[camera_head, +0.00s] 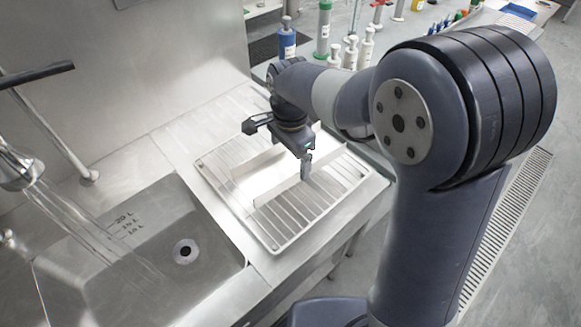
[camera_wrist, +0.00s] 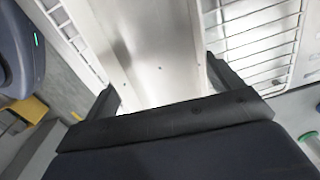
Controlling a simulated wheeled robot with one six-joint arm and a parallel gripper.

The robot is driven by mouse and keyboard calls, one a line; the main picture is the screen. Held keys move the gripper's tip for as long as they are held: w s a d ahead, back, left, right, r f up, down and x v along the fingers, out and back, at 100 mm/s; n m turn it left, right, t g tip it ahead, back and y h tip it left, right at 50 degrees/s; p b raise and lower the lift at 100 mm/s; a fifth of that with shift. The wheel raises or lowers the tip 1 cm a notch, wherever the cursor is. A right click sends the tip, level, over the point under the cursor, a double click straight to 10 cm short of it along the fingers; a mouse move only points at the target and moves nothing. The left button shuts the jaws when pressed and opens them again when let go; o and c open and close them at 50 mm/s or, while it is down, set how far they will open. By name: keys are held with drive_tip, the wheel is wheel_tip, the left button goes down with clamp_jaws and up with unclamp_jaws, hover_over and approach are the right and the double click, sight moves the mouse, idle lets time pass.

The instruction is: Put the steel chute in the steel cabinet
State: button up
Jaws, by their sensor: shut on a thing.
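The steel chute (camera_head: 262,181) is a pale, shiny channel with raised side walls. It lies on or just above a white wire rack (camera_head: 298,210) beside the sink; I cannot tell if it touches the wires. My gripper (camera_head: 306,167) points down at the chute's right part and is shut on it. In the wrist view the chute (camera_wrist: 150,45) runs away between the two dark fingers of my gripper (camera_wrist: 162,90), with the rack (camera_wrist: 258,45) on its right. The chute's near end is hidden by the gripper. I cannot make out a steel cabinet in either view.
A steel sink (camera_head: 150,255) lies left of the rack, with a tap (camera_head: 15,172) at the far left. A steel wall (camera_head: 150,70) stands behind. Blue (camera_head: 286,40) and green (camera_head: 323,30) bottles and several pale ones stand beyond my arm. Floor shows at the right.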

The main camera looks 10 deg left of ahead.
sight(290, 165)
drive_tip(key=shift+f, duration=2.2)
drive_tip(key=shift+f, duration=0.2)
drive_tip(key=o, duration=1.1)
drive_tip(key=shift+c, duration=0.2)
